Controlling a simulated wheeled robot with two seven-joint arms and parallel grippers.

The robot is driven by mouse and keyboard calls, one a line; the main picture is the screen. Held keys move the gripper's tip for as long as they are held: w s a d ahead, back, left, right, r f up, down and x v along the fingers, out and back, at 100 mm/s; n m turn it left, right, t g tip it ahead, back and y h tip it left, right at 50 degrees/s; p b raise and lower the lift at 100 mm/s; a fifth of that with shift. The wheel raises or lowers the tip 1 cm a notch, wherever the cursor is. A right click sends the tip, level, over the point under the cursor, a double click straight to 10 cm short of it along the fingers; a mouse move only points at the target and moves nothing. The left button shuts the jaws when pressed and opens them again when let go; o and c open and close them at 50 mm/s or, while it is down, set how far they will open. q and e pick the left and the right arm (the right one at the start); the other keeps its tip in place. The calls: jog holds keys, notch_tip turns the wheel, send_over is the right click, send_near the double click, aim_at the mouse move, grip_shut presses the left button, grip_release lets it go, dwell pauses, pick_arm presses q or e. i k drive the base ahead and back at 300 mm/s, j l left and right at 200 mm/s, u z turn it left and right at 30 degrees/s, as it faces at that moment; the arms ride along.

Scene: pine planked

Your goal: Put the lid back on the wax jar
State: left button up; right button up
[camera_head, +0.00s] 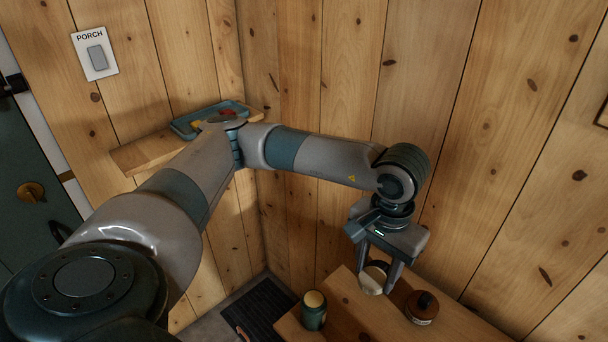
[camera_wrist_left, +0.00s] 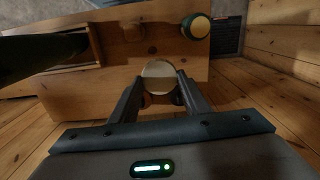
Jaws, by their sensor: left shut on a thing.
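My left gripper (camera_head: 377,280) is shut on a pale round lid (camera_head: 371,277), holding it above the wooden bench. In the left wrist view the lid (camera_wrist_left: 158,76) shows as a cream disc between the two fingertips. In the left wrist view this jar (camera_wrist_left: 195,27) is beyond the lid, up and to the right. The lid and jar are apart. My right gripper is not in view.
A brown jar (camera_head: 422,308) with a dark top stands on the bench (camera_head: 368,312), just right of the gripper. A dark mat (camera_head: 262,310) lies on the floor. A wall shelf (camera_head: 150,152) carries a teal tray (camera_head: 186,128). Plank walls rise close behind the arm.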

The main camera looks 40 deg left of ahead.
aim_at(314, 304)
jog(key=k+j, duration=0.25)
jog(key=j, duration=0.15)
jog(key=k+j, duration=0.25)
jog(key=j, duration=0.15)
jog(key=k+j, duration=0.25)
jog(key=j, duration=0.15)
jog(key=k+j, duration=0.25)
jog(key=j, duration=0.15)
jog(key=z, duration=0.05)
